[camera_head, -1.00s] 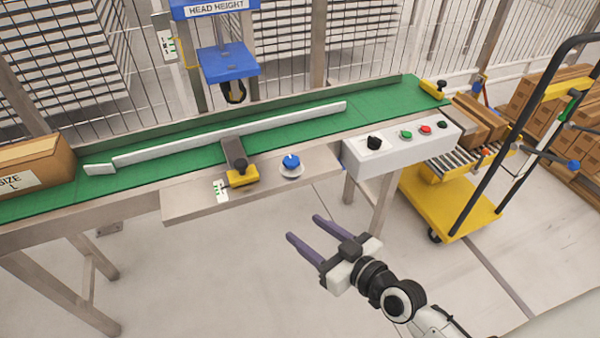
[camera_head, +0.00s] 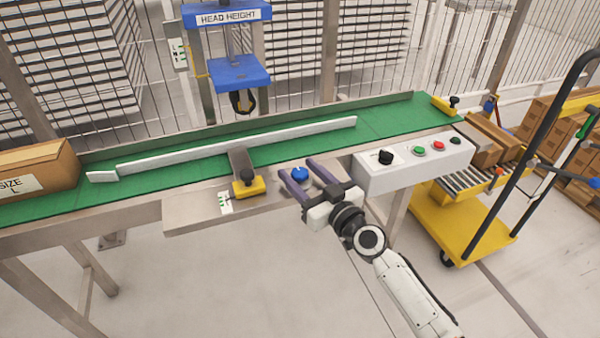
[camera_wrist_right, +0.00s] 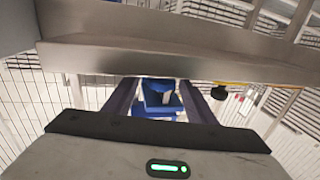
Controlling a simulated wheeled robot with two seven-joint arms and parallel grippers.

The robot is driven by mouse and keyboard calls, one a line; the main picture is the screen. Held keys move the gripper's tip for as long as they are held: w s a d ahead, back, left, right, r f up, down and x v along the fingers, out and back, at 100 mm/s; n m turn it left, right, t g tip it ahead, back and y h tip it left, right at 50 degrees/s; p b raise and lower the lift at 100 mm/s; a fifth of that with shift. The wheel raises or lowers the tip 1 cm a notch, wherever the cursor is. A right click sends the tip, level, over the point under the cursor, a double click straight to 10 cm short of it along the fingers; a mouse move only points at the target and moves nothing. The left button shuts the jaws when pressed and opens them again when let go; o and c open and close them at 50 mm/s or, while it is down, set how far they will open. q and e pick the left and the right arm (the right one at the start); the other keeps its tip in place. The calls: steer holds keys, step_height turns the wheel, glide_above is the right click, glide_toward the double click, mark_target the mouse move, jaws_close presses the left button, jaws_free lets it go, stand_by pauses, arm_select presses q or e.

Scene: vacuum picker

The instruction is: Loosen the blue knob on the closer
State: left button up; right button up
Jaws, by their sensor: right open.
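The blue knob (camera_head: 300,174) stands on the metal side plate (camera_head: 195,216) at the front of the green conveyor. My right gripper (camera_head: 297,167) is open, its two purple fingers on either side of the knob in the head view. I cannot tell whether they touch it or are at its height. In the right wrist view, the open fingers (camera_wrist_right: 160,100) frame blue shapes below the metal edge; I cannot tell which part is the knob. My left gripper is not in view.
A yellow clamp with a black knob (camera_head: 248,184) is left of the blue knob. A white control box (camera_head: 410,166) stands close on the right. A blue head-height unit (camera_head: 240,73) rises behind the conveyor. A carton (camera_head: 35,177) lies on the belt at left.

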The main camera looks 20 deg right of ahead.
steer(key=shift+w, duration=0.25)
